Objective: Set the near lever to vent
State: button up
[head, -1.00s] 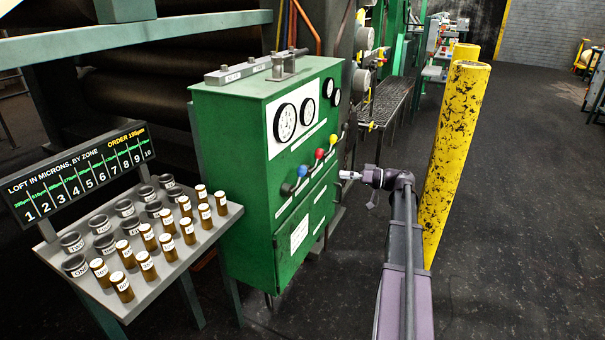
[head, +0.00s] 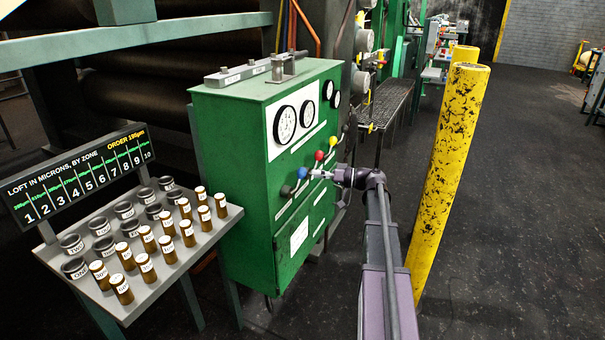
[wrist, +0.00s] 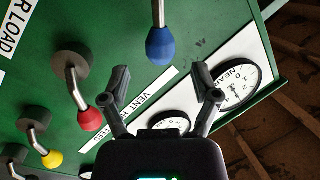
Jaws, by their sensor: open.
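The blue-knobbed lever (head: 302,172) is nearest my gripper (head: 320,174). In the wrist view, my gripper (wrist: 162,80) is open and empty, and the blue knob (wrist: 160,46) shows just beyond and between its fingertips. The red knob (wrist: 90,119) is outside the left finger. A white label strip (wrist: 135,108) reads "VENT" and other partly hidden words. A dial (wrist: 238,86) reads "NEAR". I cannot tell which lever is the near one.
A sloped rack (head: 222,222) with cups and brown bottles stands left of the cabinet. A yellow post (head: 447,180) stands right of my arm. Open floor lies farther right.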

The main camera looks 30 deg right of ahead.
aim_at(302, 173)
jog(key=shift+x, duration=2.5)
grip_shut()
